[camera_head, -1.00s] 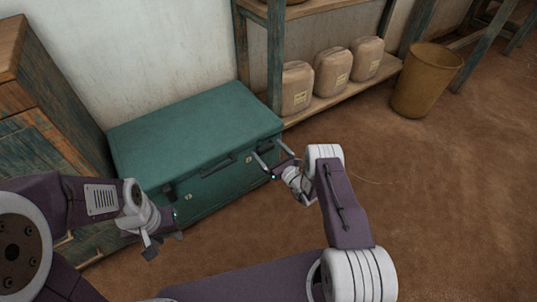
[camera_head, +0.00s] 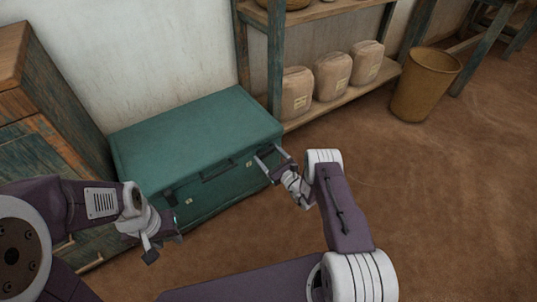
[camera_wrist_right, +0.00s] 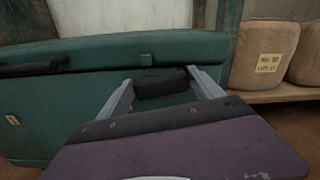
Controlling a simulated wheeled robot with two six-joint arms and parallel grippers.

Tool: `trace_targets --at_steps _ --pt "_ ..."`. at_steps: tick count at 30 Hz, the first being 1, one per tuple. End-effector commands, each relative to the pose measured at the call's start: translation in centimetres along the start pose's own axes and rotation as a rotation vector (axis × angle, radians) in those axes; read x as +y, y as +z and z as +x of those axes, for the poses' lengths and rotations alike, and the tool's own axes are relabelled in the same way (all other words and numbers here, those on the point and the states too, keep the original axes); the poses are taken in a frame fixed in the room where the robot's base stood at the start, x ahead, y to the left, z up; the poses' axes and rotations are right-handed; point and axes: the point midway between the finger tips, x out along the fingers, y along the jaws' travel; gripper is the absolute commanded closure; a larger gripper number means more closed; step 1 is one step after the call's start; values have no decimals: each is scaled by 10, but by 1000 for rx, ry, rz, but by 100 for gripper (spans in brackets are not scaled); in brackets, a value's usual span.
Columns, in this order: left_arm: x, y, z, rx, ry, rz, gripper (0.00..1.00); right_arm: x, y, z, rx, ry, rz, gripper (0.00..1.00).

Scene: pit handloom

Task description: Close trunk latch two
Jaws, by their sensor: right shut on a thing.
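The teal trunk (camera_head: 190,135) stands against the wall with its lid down. It also shows in the right wrist view (camera_wrist_right: 60,95). A dark handle (camera_head: 217,171) is on its front. My right gripper (camera_head: 267,162) is at the right end of the trunk's front. In the right wrist view its two grey fingers are on either side of a dark latch piece (camera_wrist_right: 160,84) just under the lid edge, and it is shut on that piece. My left gripper (camera_head: 164,244) hangs in front of the trunk's left end, apart from it. Its jaw opening is unclear.
A wooden cabinet (camera_head: 45,110) stands left of the trunk. At right, a shelf (camera_head: 325,105) holds several tan containers (camera_head: 332,76). A tan bin (camera_head: 425,85) stands farther right. The brown floor (camera_head: 440,200) at right is clear.

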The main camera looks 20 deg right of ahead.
Motion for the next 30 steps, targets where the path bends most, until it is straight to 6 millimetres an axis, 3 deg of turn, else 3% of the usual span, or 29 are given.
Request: trace_targets --at_steps 30 --pt "1 -5 -48 0 0 0 64 16 15 -1 4 2 -952 65"
